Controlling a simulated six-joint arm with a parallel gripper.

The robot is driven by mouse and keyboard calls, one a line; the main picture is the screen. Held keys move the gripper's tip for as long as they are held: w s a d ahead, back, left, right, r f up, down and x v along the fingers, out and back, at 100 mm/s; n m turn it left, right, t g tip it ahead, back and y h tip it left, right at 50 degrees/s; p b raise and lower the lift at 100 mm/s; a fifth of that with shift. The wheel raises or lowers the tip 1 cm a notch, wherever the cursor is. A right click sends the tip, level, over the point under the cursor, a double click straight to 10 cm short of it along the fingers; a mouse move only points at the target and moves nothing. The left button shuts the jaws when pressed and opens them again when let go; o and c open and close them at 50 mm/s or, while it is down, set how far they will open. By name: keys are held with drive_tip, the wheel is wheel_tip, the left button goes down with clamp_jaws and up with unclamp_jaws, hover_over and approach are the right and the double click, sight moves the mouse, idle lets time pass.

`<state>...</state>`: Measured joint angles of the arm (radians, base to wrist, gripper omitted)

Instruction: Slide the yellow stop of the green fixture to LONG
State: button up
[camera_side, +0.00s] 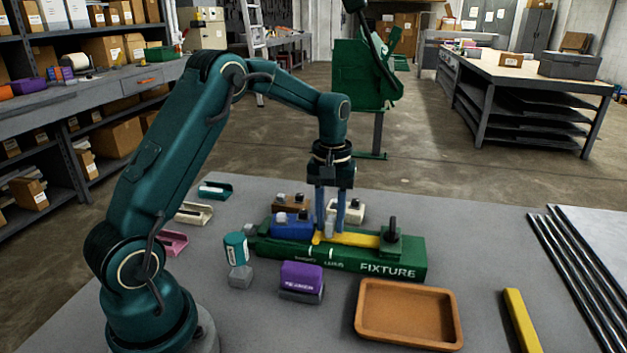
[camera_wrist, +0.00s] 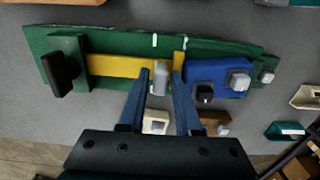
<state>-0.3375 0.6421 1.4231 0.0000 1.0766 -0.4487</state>
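The green fixture (camera_side: 400,267) lies on the grey table, lettered FIXTURE, with two white marks and small labels that seem to read SHORT and LONG. Its yellow stop (camera_side: 352,239) is a flat bar with a raised end and a grey knob (camera_wrist: 160,78). In the wrist view, the stop's raised end (camera_wrist: 180,60) is level with the right mark, the SHORT side. My gripper (camera_side: 330,222) points down with its blue fingers on either side of the knob. In the wrist view, narrow gaps show between the fingers and the knob.
A blue block (camera_side: 287,228) with knobs sits on the fixture beside the stop's raised end. A black knob (camera_side: 391,230) stands at the other end. A brown tray (camera_side: 368,333), purple block (camera_side: 301,277) and teal piece (camera_side: 235,248) lie in front. Brown and cream pieces stand behind.

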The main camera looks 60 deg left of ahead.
drive_tip(key=shift+f, duration=0.15)
clamp_jaws()
idle(1.4)
